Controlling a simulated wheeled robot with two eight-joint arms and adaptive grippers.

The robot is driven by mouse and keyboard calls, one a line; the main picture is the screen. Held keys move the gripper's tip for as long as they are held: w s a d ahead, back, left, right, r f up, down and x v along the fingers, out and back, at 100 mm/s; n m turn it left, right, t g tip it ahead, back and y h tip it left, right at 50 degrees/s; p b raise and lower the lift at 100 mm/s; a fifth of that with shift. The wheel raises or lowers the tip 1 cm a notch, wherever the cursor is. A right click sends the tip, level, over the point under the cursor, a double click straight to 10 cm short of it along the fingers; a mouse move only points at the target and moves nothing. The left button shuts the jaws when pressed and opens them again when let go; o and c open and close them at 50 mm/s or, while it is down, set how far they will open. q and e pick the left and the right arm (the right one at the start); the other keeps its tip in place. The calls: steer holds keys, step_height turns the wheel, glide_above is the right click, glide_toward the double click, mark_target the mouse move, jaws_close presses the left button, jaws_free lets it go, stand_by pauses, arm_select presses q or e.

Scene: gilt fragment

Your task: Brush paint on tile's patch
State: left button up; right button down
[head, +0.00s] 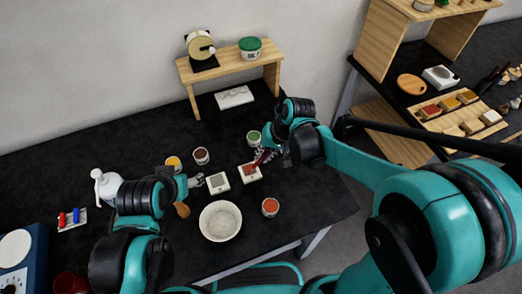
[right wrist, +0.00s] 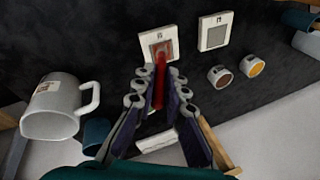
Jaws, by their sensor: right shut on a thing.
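My right gripper (head: 268,156) is shut on a red-handled brush (right wrist: 160,86), which also shows in the head view. The brush points at a white tile (head: 249,173) with a reddish-brown patch (right wrist: 161,49). In the right wrist view its tip overlaps the patch; I cannot tell if it touches. A second white tile (head: 218,183) with a grey patch (right wrist: 216,36) lies beside it. My left gripper (head: 196,181) is just left of the grey tile, and its fingers are too small to read. Paint pots stand around: orange-red (head: 270,207), brown (head: 201,156), yellow (head: 174,164) and green (head: 254,138).
A cream bowl (head: 220,221) sits in front of the tiles. A white mug (right wrist: 60,108) is close to my right gripper in the wrist view. A small wooden shelf (head: 229,64) stands at the back. Bare black table (head: 105,150) lies at the back left.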

stand_by(1.1)
steer(key=shift+r, duration=0.15)
steer(key=shift+r+p, duration=2.4)
steer(key=shift+r, duration=0.45)
steer(key=shift+r+p, duration=1.25)
steer(key=shift+r, duration=0.35)
steer(key=shift+f, duration=0.1)
